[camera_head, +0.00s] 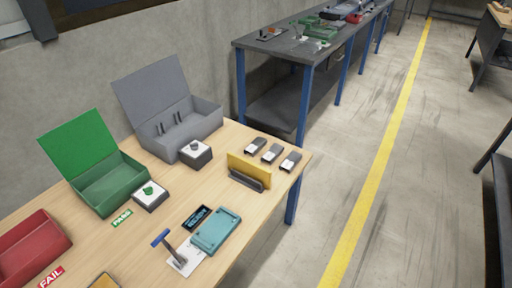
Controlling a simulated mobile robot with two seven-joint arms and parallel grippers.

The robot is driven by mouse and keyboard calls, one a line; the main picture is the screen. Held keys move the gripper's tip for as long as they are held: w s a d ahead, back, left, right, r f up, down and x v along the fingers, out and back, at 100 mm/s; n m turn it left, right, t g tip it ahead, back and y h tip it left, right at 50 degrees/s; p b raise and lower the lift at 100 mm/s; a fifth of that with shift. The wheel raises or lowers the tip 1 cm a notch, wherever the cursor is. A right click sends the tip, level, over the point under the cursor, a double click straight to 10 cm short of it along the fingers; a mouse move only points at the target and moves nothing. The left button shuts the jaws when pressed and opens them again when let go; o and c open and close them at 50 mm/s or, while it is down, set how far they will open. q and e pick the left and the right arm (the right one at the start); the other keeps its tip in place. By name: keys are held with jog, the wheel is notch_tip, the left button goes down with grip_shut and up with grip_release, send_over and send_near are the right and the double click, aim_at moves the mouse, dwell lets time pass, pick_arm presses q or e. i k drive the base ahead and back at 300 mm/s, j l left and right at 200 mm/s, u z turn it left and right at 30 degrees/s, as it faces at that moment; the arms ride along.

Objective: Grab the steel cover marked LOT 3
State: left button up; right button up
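The labels are too small to read, so I cannot tell which is marked LOT 3. Neither of my grippers is in view.
A yellow plate in a dark holder (249,168) stands just before the row. The wooden table (232,266) also carries a grey open box (180,136), green open box (110,184), red bin (30,246), two button boxes, and a teal tray (215,230). Clear floor lies right.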

aim_at(259, 142)
jog(key=i+l+u, duration=0.1)
jog(key=u, duration=0.95)
jog(key=i+l+u, duration=0.1)
jog(key=l+u, duration=1.15)
jog(key=l, duration=0.4)
jog(key=k+l+u, duration=0.1)
jog(key=l, duration=0.35)
jog(key=k+l, duration=0.1)
jog(key=l, duration=0.4)
jog(key=u, duration=0.05)
